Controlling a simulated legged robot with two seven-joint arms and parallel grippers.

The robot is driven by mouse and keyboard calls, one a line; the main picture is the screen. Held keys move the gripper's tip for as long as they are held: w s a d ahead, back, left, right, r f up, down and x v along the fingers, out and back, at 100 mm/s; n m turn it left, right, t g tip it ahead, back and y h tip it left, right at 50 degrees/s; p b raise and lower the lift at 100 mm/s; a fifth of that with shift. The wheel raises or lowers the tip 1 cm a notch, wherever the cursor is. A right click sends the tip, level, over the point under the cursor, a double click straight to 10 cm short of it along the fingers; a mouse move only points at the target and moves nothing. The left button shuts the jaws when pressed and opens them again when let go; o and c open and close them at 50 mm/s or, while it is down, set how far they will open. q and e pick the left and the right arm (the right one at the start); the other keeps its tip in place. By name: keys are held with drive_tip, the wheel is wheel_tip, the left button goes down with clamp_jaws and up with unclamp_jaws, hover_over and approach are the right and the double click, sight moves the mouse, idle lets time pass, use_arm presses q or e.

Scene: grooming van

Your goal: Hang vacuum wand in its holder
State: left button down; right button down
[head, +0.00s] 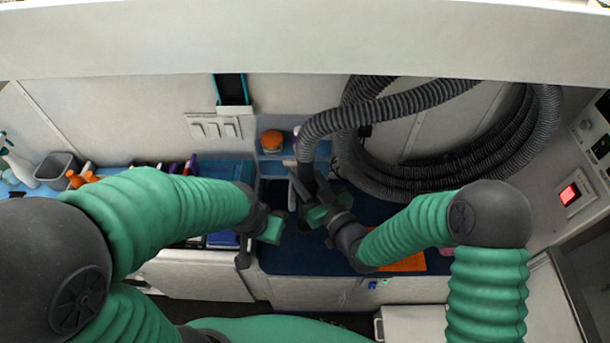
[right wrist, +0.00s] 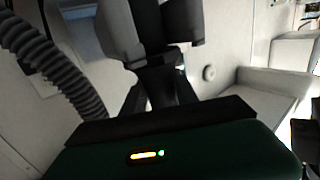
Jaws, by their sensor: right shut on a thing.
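The vacuum wand (head: 305,174) is a dark tube at the end of the grey ribbed hose (head: 322,122). My right gripper (head: 312,200) is shut on it and holds it over the blue counter. In the right wrist view the hose (right wrist: 58,62) runs down the left side, and dark parts fill the middle; I cannot tell wand from fingers there. My left gripper (head: 270,224) is just left of the right one, apart from the wand; its jaw opening is not clear. A dark wall bracket with blue edges (head: 232,92) is up and left of the wand and looks like the holder.
The hose hangs in big coils (head: 410,183) on the wall at right. Switches (head: 214,127) sit below the bracket. An orange-lidded jar (head: 272,141) stands on a small shelf. Bottles and a grey bin (head: 58,170) crowd the left counter. An orange cloth (head: 405,262) lies at right.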

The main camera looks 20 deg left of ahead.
drive_tip(key=shift+r, duration=0.1)
drive_tip(key=c, duration=0.9)
unclamp_jaws()
drive_tip(key=shift+o, duration=0.2)
drive_tip(key=o, duration=0.6)
drive_tip(key=shift+o, duration=0.2)
drive_tip(key=v, duration=1)
drive_tip(key=shift+b, duration=0.35)
